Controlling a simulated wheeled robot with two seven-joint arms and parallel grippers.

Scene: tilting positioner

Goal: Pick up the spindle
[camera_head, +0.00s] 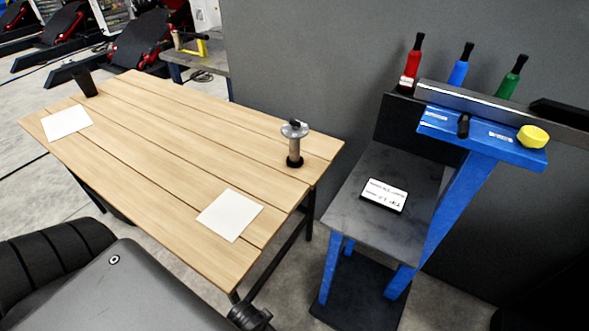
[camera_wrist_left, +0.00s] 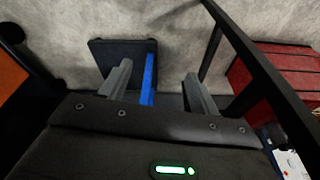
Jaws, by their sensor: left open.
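The spindle (camera_head: 295,143) stands upright near the right end of the wooden table in the head view. It has a metal shaft, a flat round disc near the top, a dark tip and a black round base. My left gripper (camera_wrist_left: 158,90) shows in the left wrist view with its two grey fingers apart and nothing held between them. It points down toward the floor and is away from the spindle, which is not seen in that view. I cannot make out the left gripper in the head view. My right gripper is in neither view.
The slatted table (camera_head: 185,130) carries two white sheets (camera_head: 230,214) (camera_head: 67,122) and a dark cup (camera_head: 84,81). Right of it stands a blue-legged stand (camera_head: 455,210) with a labelled plate (camera_head: 384,195), a yellow knob (camera_head: 533,137) and red, blue and green-handled tools. The table's middle is clear.

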